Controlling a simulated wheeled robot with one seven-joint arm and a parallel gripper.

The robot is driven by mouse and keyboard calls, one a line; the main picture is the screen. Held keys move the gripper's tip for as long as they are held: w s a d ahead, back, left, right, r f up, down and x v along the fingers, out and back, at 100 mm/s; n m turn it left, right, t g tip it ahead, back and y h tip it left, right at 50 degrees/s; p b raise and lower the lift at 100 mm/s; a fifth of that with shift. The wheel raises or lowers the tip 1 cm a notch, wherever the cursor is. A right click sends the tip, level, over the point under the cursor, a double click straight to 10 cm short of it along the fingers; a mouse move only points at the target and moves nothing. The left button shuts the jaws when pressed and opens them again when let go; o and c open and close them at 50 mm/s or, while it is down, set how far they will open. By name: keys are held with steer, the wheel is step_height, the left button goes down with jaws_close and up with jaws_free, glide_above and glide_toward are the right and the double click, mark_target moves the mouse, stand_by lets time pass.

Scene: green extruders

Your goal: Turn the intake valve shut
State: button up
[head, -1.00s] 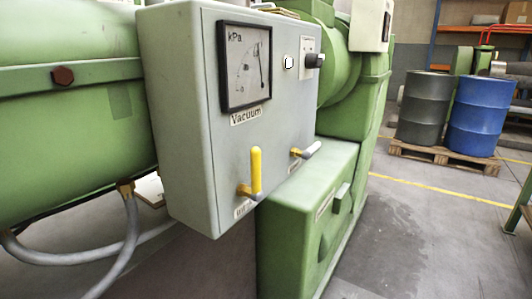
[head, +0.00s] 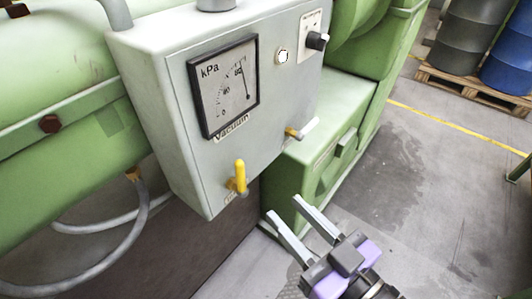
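A grey control box (head: 160,95) fills the middle of the head view. Two small lever valves sit low on its front. The left valve (head: 240,178) has a yellow handle standing upright. The right valve (head: 308,128) has a pale grey lever tilted up to the right and a yellowish base. The small label under the left valve is too small to read, so I cannot tell from it which one is the intake. My gripper (head: 284,207) is open and empty, below and right of the yellow handle in the picture, apart from both valves.
A vacuum gauge (head: 223,88), a white button (head: 282,56) and a black knob (head: 317,41) are above the valves. A green machine housing (head: 310,160) stands behind right. A hose (head: 135,235) curves at lower left. Open floor (head: 420,200) lies right; drums stand on a pallet (head: 470,88).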

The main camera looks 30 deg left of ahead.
mark_target(242, 172)
steer(key=shift+n+g+y, duration=0.4)
steer(key=shift+n+g, duration=0.1)
steer(key=shift+n, duration=0.1)
steer(key=a+r, duration=0.1)
steer(key=a, duration=0.1)
steer(key=a+r+p, duration=0.1)
steer(key=a, duration=0.2)
steer(key=a+r+p, duration=0.1)
steer(key=a, duration=0.2)
steer(key=shift+w+a, duration=0.25)
steer(key=shift+w, duration=0.15)
steer(key=shift+w+a, duration=0.15)
steer(key=shift+a, duration=0.3)
jaws_close()
